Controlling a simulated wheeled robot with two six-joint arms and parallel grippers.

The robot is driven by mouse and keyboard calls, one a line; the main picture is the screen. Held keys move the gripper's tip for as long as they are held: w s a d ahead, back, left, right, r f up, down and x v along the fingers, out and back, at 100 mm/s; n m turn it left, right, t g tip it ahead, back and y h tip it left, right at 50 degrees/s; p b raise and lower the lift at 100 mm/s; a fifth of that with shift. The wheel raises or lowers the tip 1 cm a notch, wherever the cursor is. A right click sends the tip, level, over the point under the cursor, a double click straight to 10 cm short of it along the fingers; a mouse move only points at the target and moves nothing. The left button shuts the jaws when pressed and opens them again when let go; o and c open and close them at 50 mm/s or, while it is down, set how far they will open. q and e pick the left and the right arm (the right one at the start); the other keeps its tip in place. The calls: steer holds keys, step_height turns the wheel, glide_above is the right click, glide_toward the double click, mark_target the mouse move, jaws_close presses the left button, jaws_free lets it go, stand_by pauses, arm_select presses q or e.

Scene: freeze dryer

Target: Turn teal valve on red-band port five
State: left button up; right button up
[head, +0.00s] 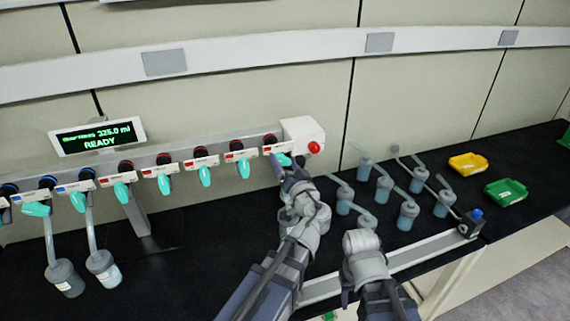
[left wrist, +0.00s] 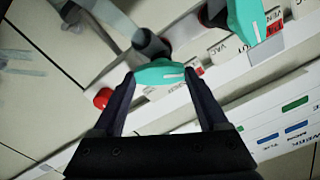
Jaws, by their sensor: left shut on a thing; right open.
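A manifold rail carries a row of ports with teal valve handles. The rightmost red-band port (head: 269,140) is beside the white end box. Its teal valve (head: 285,160) is partly covered by my left gripper (head: 278,161). In the left wrist view this teal valve (left wrist: 160,73) lies between the two fingertips, and my left gripper (left wrist: 160,80) is shut on it. The neighbouring red-band valve (head: 243,168) hangs apart from the gripper, and it also shows in the left wrist view (left wrist: 246,20). My right arm is low in the head view; its fingers cannot be made out.
A white end box (head: 298,130) with a red knob (head: 314,147) adjoins the held valve. Two flasks (head: 66,278) hang from blue-band ports at left. Several loose flasks (head: 383,188) stand right of my left arm. Yellow (head: 467,163) and green (head: 506,192) bins lie further right.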

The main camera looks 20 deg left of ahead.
arm_select(q)
steer(key=shift+c, duration=1.2)
steer(key=m, duration=0.6)
steer(key=shift+f, duration=0.15)
steer(key=m, duration=0.5)
steer(key=shift+f+m, duration=0.1)
steer(key=shift+m, duration=0.2)
steer(key=o, duration=1.3)
steer(key=shift+d, duration=0.1)
steer(key=shift+c, duration=0.2)
